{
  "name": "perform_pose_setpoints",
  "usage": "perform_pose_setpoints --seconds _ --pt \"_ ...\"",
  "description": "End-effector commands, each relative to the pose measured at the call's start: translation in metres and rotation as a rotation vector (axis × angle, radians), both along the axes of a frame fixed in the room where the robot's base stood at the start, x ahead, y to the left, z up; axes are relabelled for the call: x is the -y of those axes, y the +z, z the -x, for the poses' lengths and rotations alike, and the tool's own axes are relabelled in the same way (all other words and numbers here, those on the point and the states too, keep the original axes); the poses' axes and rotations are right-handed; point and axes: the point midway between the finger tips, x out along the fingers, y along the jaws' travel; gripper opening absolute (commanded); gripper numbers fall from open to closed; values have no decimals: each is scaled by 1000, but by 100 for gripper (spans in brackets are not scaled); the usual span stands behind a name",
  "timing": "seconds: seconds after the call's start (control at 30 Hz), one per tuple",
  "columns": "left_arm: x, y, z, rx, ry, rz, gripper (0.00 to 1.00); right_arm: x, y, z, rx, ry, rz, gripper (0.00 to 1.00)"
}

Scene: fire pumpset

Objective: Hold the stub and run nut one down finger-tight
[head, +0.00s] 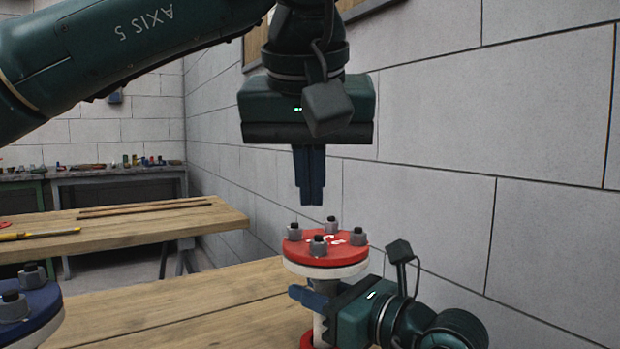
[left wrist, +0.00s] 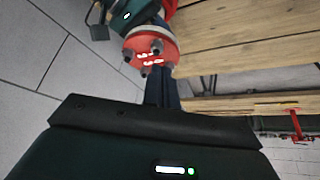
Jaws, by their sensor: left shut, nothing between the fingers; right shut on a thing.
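A red flange (head: 300,252) with a white flange under it tops the white stub (head: 319,330). Several grey nuts on bolts, such as the front nut (head: 319,246), stand around its top face. I cannot tell which is nut one. My right gripper (head: 308,297) is shut on the stub just below the flange. My left gripper (head: 312,203) points straight down, shut and empty, a little above the flange and apart from the nuts. In the left wrist view its fingers (left wrist: 160,88) end near the red flange (left wrist: 165,50) and nuts (left wrist: 157,47).
A blue flange (head: 38,308) with nuts is at the lower left on the wooden bench (head: 190,305). Another bench (head: 130,222) with a yellow-handled tool (head: 40,234) stands behind. A grey block wall (head: 430,120) rises close on the right.

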Motion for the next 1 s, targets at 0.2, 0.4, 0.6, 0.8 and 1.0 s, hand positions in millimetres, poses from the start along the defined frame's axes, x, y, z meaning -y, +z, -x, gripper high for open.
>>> perform_pose_setpoints --seconds 0.2,0.4,0.6,0.8,1.0 --pt "-1 5 -1 -5 -295 6 0 0 0 0 -1 0 0 0" --pt "-1 4 -1 9 -418 4 0 0 0 0 -1 0 1 0" --pt "-1 -17 -1 8 -422 3 0 0 0 0 -1 0 1 0" --pt "-1 -43 -1 7 -420 4 0 0 0 0 -1 0 1 0" --pt "-1 -58 -1 8 -419 4 0 0 0 0 0 -1 0 0"
